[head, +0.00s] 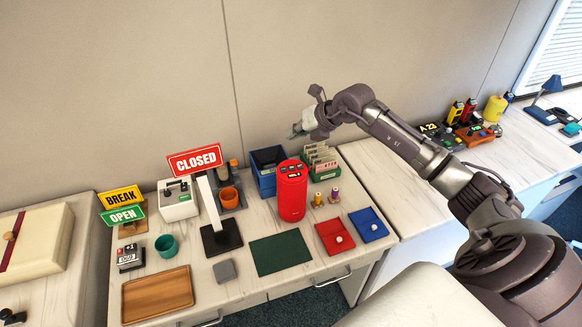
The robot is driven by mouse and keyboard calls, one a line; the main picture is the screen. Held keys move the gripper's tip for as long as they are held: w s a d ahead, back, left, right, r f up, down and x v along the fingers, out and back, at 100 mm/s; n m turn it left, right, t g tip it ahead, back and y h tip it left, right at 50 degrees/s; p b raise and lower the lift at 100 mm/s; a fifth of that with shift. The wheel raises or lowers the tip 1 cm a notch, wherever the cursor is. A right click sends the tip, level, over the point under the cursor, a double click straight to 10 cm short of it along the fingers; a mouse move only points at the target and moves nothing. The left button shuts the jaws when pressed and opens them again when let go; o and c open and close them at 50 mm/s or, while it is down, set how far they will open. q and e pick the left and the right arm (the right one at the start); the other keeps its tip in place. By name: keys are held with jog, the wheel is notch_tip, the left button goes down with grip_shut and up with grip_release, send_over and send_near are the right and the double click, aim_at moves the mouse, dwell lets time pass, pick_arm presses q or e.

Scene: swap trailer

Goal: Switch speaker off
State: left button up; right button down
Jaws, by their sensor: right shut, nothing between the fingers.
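A red cylindrical speaker (292,193) stands upright near the middle of the counter in the head view. Its top face carries small dark buttons, too small to read. My right gripper (295,132) is raised behind and above the speaker, near the wall, apart from it. It is small in the view and shut with nothing in it. My left gripper is not clearly in view; a dark shape sits at the lower left corner.
A blue bin (266,183) and a card box (320,160) stand behind the speaker. Red (326,247) and blue (379,236) trays lie in front right. A CLOSED sign (195,160) stands to the left. The green mat (280,253) is bare.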

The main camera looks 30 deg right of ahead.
aim_at(294, 168)
jog(key=shift+f, duration=0.15)
notch_tip(294, 168, down, 9)
jog(key=b, duration=0.6)
jog(key=shift+r, duration=0.2)
dwell(1.1)
jog(key=shift+f, duration=0.35)
jog(key=shift+f+b, duration=0.4)
jog(key=shift+b, duration=0.1)
dwell(0.6)
jog(key=shift+r+p, duration=0.55)
jog(key=shift+r, duration=0.25)
